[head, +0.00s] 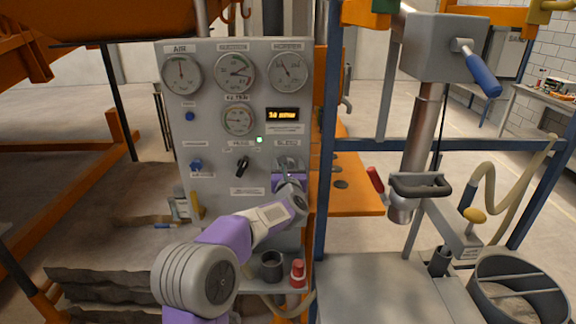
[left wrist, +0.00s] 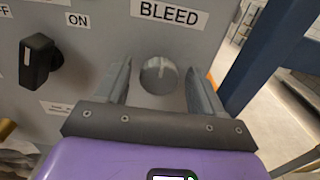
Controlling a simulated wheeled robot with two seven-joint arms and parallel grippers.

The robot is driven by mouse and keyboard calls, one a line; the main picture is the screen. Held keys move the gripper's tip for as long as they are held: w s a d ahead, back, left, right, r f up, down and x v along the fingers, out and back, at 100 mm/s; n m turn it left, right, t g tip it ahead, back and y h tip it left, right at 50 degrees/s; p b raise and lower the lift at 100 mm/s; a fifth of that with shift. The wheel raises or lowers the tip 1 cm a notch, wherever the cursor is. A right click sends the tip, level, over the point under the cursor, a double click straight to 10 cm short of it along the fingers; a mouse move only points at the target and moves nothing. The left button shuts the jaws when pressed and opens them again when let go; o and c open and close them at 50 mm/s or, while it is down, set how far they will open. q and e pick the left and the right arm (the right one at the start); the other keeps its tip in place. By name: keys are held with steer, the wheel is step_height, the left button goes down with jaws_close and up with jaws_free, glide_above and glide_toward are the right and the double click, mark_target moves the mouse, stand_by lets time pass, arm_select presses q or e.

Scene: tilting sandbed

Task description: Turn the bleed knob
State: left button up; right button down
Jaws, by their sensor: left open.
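The bleed knob (left wrist: 158,76) is a round grey knob with a pale line on its face, on the grey panel under the BLEED label (left wrist: 170,12). My left gripper (left wrist: 158,68) is open, with one finger on each side of the knob. A gap shows between the knob and each finger, so I see no contact. In the head view my left gripper (head: 288,166) is at the panel's right side, below the small BLEED label (head: 287,143). It largely hides the knob there. My right gripper is not in view.
A black switch (left wrist: 38,62) is left of the knob. The panel (head: 215,150) carries several gauges, a lit display (head: 283,114) and a blue knob (head: 196,164). A blue post (head: 326,130) stands close to the right. A cup (head: 271,266) and red object (head: 298,273) sit below.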

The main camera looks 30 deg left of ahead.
arm_select(q)
steer(key=c, duration=1)
steer(key=shift+m, duration=0.3)
